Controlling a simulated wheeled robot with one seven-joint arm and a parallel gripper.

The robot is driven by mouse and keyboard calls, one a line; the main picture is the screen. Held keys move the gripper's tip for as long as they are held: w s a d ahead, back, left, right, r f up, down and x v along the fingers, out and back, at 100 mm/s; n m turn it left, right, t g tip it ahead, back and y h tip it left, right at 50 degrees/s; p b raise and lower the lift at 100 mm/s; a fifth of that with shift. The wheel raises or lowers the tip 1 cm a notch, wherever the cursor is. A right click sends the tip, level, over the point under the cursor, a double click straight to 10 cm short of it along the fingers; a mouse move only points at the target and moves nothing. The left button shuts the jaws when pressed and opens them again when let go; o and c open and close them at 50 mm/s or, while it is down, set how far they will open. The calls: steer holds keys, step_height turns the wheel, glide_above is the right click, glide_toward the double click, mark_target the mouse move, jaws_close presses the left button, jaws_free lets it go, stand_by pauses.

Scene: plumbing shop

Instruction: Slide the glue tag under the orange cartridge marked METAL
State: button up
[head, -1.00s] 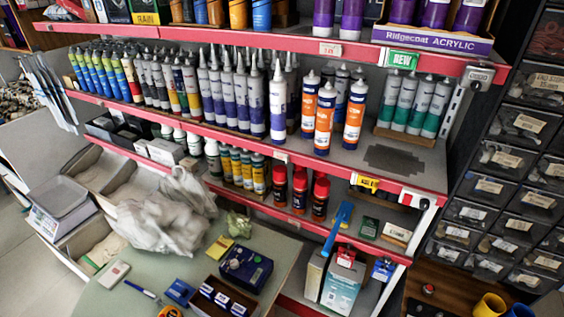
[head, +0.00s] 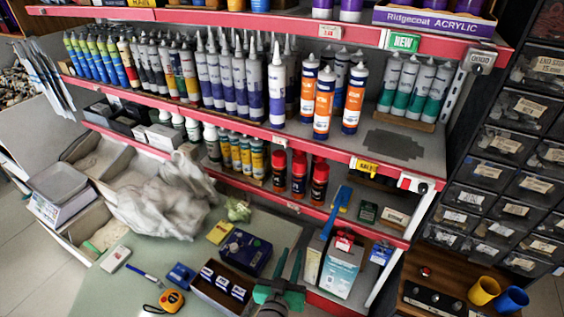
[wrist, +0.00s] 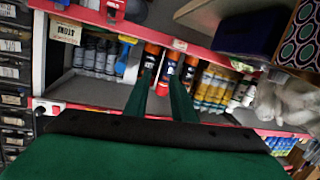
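Three white cartridges with orange bands, left (head: 309,88), front (head: 323,103) and right (head: 354,100), stand upright on the middle shelf; I cannot read which is marked METAL. Several small blue-and-white tags (head: 222,282) stand in a brown box on the table; I cannot read which is the glue tag. My gripper (head: 288,264) is green, over the table's right part, right of that box. It is below the shelf with the cartridges. In the wrist view its two fingers (wrist: 162,88) are apart with nothing held, in front of red-capped bottles (wrist: 172,68).
A dark blue box (head: 244,252), a tape measure (head: 171,300) and a marker (head: 143,272) lie on the table (head: 115,295). A crumpled bag (head: 165,200) is at left. Yellow (head: 367,167) and green (head: 404,41) tags sit on shelf edges.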

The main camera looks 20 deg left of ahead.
steer(key=w+a+r+m+t+h, duration=0.1)
steer(key=w+a+r, duration=0.65)
steer(key=r, duration=0.25)
steer(key=m+t+h, duration=0.1)
steer(key=m+h, duration=0.1)
steer(key=m, duration=0.1)
glide_toward(285, 145)
steer(key=w, duration=0.8)
steer(key=shift+d, duration=0.25)
jaws_close()
stand_by(0.3)
